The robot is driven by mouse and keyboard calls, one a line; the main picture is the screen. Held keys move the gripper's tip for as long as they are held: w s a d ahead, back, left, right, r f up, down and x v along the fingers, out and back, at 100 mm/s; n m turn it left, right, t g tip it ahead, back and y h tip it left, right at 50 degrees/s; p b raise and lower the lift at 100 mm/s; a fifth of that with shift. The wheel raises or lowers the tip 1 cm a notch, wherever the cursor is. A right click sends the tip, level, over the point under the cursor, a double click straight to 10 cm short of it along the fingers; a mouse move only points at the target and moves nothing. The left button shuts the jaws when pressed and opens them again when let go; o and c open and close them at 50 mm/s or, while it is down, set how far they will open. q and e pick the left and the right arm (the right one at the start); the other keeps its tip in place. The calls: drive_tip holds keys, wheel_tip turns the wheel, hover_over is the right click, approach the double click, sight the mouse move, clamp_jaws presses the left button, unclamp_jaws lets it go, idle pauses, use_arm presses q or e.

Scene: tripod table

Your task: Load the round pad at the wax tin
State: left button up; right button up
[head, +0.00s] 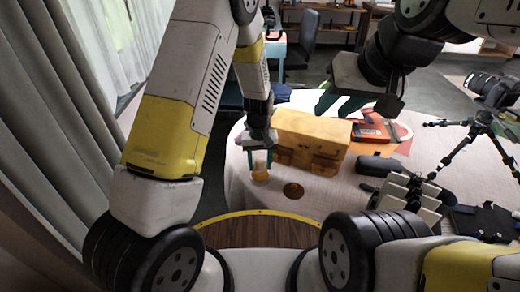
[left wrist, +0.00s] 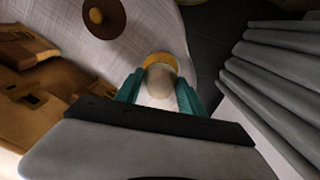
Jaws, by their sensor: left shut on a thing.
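My left gripper (head: 258,163) is shut on the round pad (head: 260,176), a yellow disc with a pale rounded handle between the teal fingers. In the left wrist view the fingers (left wrist: 160,90) flank the handle, and the yellow pad (left wrist: 159,57) shows beyond it. Pad and tin are apart. My right gripper (head: 336,108) is open and empty above the far side of the table.
A tan leather bag (head: 312,138) stands close behind the tin. A red-orange box (head: 371,126), a dark case (head: 379,166), a camera (head: 492,90) and a tripod (head: 483,122) are to the right. Bare pale cloth (head: 335,193) lies right of the tin.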

sight(260, 161)
use_arm(q)
drive_tip(key=shift+r, duration=2.1)
